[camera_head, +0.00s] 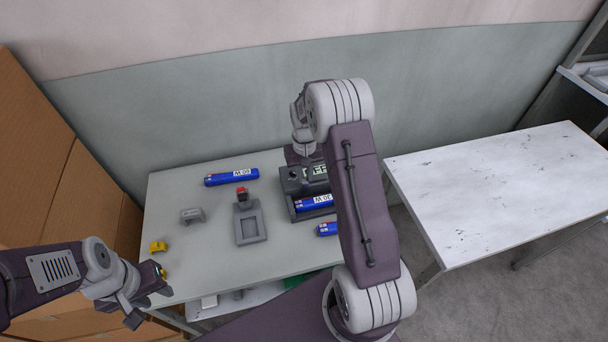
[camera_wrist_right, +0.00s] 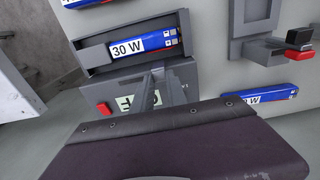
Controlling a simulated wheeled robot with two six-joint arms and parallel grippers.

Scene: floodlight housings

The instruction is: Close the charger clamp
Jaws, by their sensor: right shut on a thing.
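The charger (camera_head: 291,182) is a dark grey box on the table, with a lit display (camera_wrist_right: 128,101) and a red button (camera_wrist_right: 104,107). A blue 30 W battery (camera_head: 314,203) lies in its bay; it also shows in the right wrist view (camera_wrist_right: 145,45). My right gripper (camera_wrist_right: 160,80) is at the charger, between the bay and the display. It is shut on what seems to be the charger clamp, which its fingers mostly hide. In the head view my right arm covers part of the charger. My left gripper (camera_head: 150,298) is open and empty near the table's front left corner.
A grey fixture with a red top (camera_head: 250,225), a grey bracket (camera_head: 192,215) and a yellow piece (camera_head: 158,247) stand left. A bare white table (camera_head: 500,190) is at right; brown boxes (camera_head: 60,150) are at left.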

